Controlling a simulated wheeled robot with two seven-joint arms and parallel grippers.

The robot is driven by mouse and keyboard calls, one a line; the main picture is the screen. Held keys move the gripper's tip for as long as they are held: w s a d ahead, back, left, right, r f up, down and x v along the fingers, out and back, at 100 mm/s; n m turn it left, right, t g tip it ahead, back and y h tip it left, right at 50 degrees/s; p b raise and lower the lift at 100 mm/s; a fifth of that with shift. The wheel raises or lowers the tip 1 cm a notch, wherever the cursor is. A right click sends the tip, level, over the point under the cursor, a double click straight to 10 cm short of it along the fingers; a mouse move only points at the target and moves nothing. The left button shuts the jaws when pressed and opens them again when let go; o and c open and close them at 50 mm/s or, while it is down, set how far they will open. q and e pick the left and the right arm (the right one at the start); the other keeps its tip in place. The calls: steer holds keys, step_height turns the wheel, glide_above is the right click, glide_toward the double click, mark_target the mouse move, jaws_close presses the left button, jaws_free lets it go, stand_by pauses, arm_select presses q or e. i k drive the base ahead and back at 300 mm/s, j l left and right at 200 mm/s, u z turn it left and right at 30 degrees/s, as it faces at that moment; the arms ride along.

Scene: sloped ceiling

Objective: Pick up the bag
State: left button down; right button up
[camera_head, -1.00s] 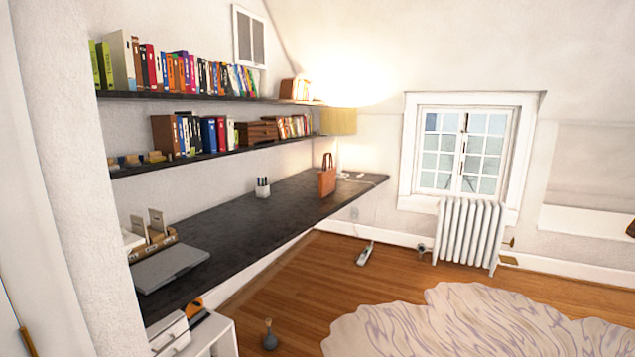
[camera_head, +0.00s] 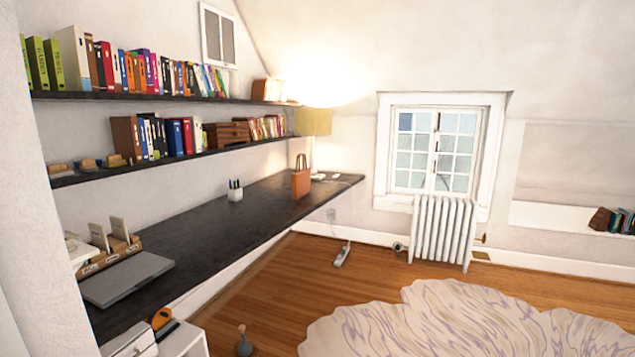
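A small orange-brown bag (camera_head: 301,182) with upright handles stands on the long dark desk (camera_head: 215,231), toward its far end. The bag is in front of a lamp with a yellowish shade (camera_head: 314,122). Neither of my grippers shows in the head view, and nothing is touching the bag.
A pen cup (camera_head: 235,191) and a grey laptop (camera_head: 127,278) are on the desk. Two dark bookshelves (camera_head: 190,155) hang above it. A white drawer unit (camera_head: 182,340) and a small vase (camera_head: 244,343) stand near front. The wood floor (camera_head: 300,274) is open beside a pale rug (camera_head: 450,325).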

mark_target(300, 180)
steer(key=i+l+z, duration=0.3)
steer(key=i, duration=0.25)
steer(key=i+z, duration=0.3)
steer(key=i, duration=0.2)
steer(key=i+l, duration=0.15)
steer(key=i, duration=0.55)
steer(key=i+l, duration=0.1)
steer(key=i, duration=0.65)
steer(key=i+l+u, duration=0.1)
steer(key=i, duration=0.6)
